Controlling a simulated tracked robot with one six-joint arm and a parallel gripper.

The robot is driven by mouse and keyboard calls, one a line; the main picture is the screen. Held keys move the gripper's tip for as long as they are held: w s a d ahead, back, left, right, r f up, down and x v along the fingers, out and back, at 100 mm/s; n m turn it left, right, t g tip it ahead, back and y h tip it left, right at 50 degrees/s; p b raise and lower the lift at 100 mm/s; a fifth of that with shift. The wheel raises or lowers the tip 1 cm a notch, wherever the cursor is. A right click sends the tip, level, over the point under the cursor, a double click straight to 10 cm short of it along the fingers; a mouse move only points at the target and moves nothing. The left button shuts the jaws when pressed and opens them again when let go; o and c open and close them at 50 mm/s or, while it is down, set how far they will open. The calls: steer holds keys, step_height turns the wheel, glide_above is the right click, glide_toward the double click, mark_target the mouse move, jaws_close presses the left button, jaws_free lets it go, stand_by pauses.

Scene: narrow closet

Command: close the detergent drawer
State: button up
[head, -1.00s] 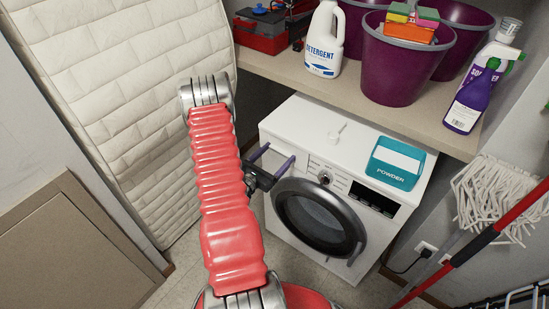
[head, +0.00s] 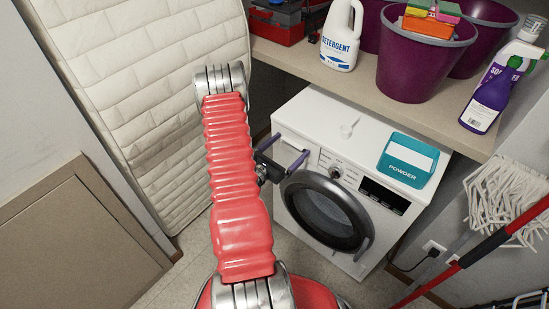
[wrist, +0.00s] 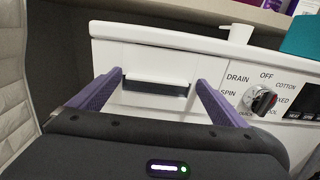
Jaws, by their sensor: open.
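The detergent drawer (wrist: 158,62) is a white panel at the upper left of the washing machine's front, with a dark slot along its lower part. It also shows small in the head view (head: 291,145). I cannot tell how far it stands out from the front. My gripper (wrist: 158,82) is open and empty, facing the drawer. One purple finger is on each side of the panel in the wrist view; whether they touch it is unclear. In the head view my gripper (head: 290,147) is at the washing machine's (head: 330,165) upper left front corner.
A program knob (wrist: 260,101) is right of the drawer. A white scoop (head: 348,129) and a teal powder box (head: 407,160) are on the washer top. A shelf (head: 340,85) with detergent and buckets is above. A quilted mattress (head: 140,90) stands at left, a mop (head: 505,195) at right.

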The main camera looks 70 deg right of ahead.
steer(key=v, duration=1.3)
steer(key=shift+w+a+f, duration=0.15)
steer(key=shift+w+a, duration=0.1)
steer(key=shift+w, duration=0.15)
stand_by(0.3)
